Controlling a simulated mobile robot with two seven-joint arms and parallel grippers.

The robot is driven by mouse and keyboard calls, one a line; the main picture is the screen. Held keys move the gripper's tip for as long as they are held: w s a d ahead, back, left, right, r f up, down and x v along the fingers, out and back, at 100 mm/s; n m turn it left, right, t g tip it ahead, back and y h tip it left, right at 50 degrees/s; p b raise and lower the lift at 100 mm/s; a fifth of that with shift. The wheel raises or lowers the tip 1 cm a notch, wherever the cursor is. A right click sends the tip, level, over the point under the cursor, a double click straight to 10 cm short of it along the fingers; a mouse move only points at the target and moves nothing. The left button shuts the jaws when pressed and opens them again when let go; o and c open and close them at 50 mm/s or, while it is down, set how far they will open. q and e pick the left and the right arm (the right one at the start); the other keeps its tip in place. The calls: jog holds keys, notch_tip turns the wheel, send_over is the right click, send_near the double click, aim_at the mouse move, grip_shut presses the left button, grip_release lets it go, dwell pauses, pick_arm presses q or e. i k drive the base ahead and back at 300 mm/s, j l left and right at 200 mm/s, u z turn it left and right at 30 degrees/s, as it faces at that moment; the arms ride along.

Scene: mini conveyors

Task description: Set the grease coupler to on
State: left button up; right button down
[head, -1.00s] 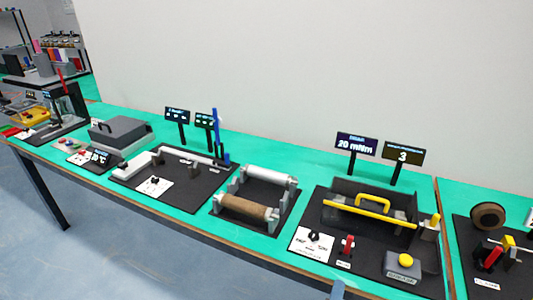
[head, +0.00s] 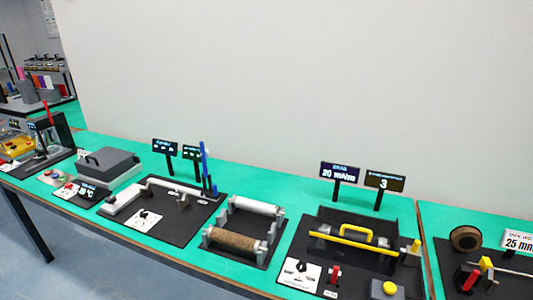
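No label that I can read names the grease coupler, so I cannot tell which part it is. The station at the right front has a black tray with a yellow handle (head: 357,229) and a long yellow bar (head: 352,245). At its front are a black knob (head: 301,267) on a white plate (head: 298,274), an upright red lever (head: 335,274) and a yellow button (head: 389,288) on a grey box. Its small labels are unreadable or cut off. Neither gripper is in view.
Signs reading 20 mNm (head: 340,173) and 3 (head: 385,181) stand behind that station. Left of it are a roller stand (head: 240,232), a lever station (head: 163,205) and a grey-lidded box (head: 106,166). A tape station (head: 466,239) is at the right. Bare green tabletop (head: 280,190) shows behind the rollers.

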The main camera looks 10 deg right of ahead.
aim_at(411, 255)
jog(key=z, duration=1.25)
